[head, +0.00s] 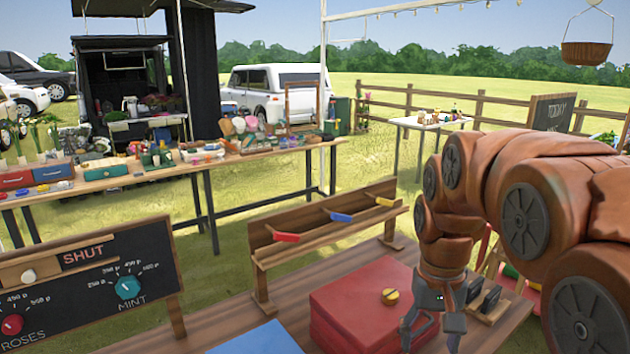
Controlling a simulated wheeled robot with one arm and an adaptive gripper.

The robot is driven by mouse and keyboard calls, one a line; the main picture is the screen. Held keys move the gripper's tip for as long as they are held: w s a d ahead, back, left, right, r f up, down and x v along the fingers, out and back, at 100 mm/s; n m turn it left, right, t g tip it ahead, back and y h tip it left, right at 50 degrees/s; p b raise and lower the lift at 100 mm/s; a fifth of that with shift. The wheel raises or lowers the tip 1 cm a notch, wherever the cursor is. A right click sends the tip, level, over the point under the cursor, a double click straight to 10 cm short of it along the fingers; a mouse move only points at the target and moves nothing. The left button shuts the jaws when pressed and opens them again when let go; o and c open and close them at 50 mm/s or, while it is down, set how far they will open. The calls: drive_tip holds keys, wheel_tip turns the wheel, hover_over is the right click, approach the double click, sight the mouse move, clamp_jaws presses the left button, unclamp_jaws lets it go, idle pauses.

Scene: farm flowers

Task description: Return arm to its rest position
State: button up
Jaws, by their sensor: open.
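My arm comes in from the right side of the head view, bent over with its end hanging downward. My gripper (430,336) points down at the bottom of the view, over the right part of a red box or block (345,312). Its fingers are apart, and I see nothing between them. The fingertips are close to the lower picture edge, so I cannot tell whether they touch anything. A small yellow round knob or piece (390,296) sits on the red top, just left of my gripper.
A wooden rack (325,228) with red, blue and yellow pieces stands behind the red box. A blue panel (257,340) lies left of it. A dial board (90,285) reads SHUT. Dark slotted holders (488,299) stand right of my gripper. A cluttered long table (150,172) is farther back.

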drive_tip(key=s+f+p, duration=0.1)
drive_tip(key=s+f, duration=0.2)
drive_tip(key=s, duration=0.7)
drive_tip(key=s+f+n+p, duration=0.1)
drive_tip(key=s+f, duration=0.2)
drive_tip(key=s, duration=0.8)
drive_tip(key=shift+a+f+g, duration=0.25)
drive_tip(key=shift+f+g, duration=0.15)
drive_tip(key=shift+s, duration=0.1)
